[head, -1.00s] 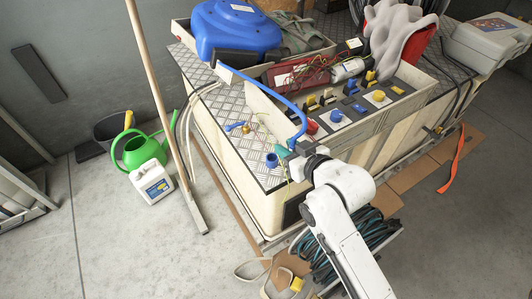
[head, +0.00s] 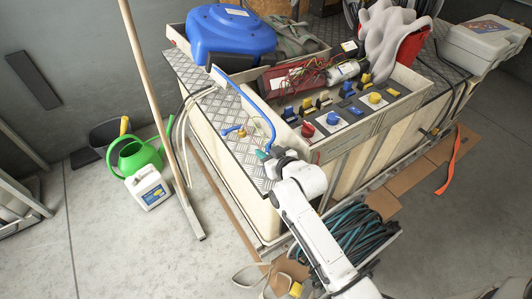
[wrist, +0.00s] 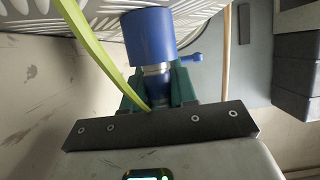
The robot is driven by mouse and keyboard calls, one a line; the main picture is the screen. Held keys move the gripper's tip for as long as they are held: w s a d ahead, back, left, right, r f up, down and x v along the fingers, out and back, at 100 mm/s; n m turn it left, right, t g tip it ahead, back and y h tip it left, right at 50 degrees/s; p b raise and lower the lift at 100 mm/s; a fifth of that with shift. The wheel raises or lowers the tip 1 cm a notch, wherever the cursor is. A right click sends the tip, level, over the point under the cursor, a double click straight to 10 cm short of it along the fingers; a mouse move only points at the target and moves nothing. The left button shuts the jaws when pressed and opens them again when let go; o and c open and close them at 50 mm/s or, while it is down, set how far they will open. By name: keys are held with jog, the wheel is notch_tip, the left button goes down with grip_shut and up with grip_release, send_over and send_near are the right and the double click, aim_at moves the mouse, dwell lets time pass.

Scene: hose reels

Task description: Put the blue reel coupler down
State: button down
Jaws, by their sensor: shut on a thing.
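The blue reel coupler (wrist: 148,36) is between the dark green fingers of my gripper (wrist: 158,92) in the wrist view, its blue end pointing away from the palm and a metal collar nearer the fingers. In the head view my gripper (head: 269,154) is at the near end of the tread-plate top (head: 228,110); the coupler is mostly hidden there. The blue hose (head: 254,104) arcs from the blue reel (head: 230,32) down towards my gripper. Whether the coupler touches the plate, I cannot tell.
A small brass fitting with a blue part (head: 241,132) lies on the plate. A control panel with coloured knobs (head: 345,115) stands right of my gripper. A broom handle (head: 150,90) leans left of the bench.

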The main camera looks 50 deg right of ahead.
jog(key=shift+f, duration=0.2)
jog(key=c, duration=0.9)
grip_release()
jog(key=shift+r, duration=0.1)
jog(key=shift+s+r, duration=0.1)
jog(key=shift+s, duration=0.05)
jog(key=v, duration=1.1)
jog(key=s+a+f+n+g+y, duration=0.1)
jog(key=s+a+f+g, duration=0.2)
jog(key=s, duration=0.6)
jog(key=s+a+f+n+g+y, duration=0.1)
jog(key=s+a+f+g+y, duration=0.1)
jog(key=s+a+g, duration=0.6)
jog(key=shift+s+a+f+n+g+y+p, duration=0.25)
jog(key=shift+s+f+n+g+p, duration=0.2)
jog(key=shift+f, duration=0.35)
